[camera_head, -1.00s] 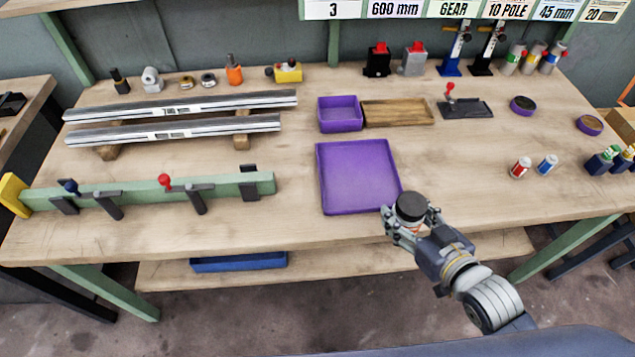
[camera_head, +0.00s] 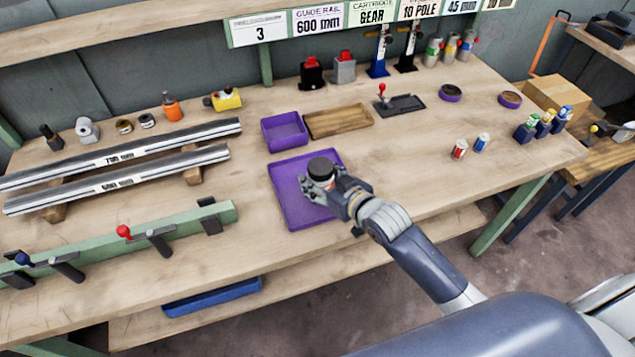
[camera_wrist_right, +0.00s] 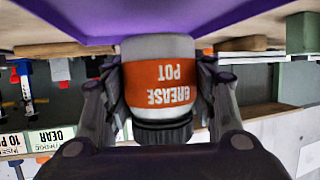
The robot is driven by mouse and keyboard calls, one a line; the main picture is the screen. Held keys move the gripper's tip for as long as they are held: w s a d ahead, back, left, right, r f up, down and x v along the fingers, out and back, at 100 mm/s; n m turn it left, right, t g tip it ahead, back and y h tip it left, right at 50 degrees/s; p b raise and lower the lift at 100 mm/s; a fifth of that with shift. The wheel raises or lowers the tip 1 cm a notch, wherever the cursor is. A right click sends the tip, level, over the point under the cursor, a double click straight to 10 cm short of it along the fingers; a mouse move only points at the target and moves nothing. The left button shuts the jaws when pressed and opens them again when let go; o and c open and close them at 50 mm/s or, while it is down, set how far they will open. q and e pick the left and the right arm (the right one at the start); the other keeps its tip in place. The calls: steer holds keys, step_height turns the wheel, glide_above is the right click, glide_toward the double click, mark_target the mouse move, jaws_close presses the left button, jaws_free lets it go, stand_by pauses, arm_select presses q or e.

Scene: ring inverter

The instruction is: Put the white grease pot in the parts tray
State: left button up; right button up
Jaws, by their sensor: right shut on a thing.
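The grease pot (camera_wrist_right: 160,85) is white with an orange label reading GREASE POT and a dark lid. In the head view its black lid (camera_head: 321,169) shows above my right gripper (camera_head: 322,183). My right gripper is shut on the pot, with a finger on each side of it in the wrist view. The large flat purple tray (camera_head: 290,212) lies on the bench, and the gripper and pot are over its right part. I cannot tell whether the pot touches the tray floor. My left gripper is not in view.
A smaller purple bin (camera_head: 284,132) and a wooden tray (camera_head: 338,119) stand behind the large tray. Two rails (camera_head: 120,165) and a green clamp bar (camera_head: 180,229) lie at the left. Two small cans (camera_head: 459,149) stand at the right, with bare bench between.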

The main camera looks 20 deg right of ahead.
mark_target(318, 185)
steer(key=shift+w+a+f, duration=0.15)
steer(key=shift+w+f, duration=0.05)
steer(key=shift+w, duration=0.4)
steer(key=shift+f, duration=1.6)
steer(key=shift+f, duration=0.1)
steer(key=o, duration=1.1)
steer(key=shift+s, duration=0.1)
steer(key=v, duration=1.2)
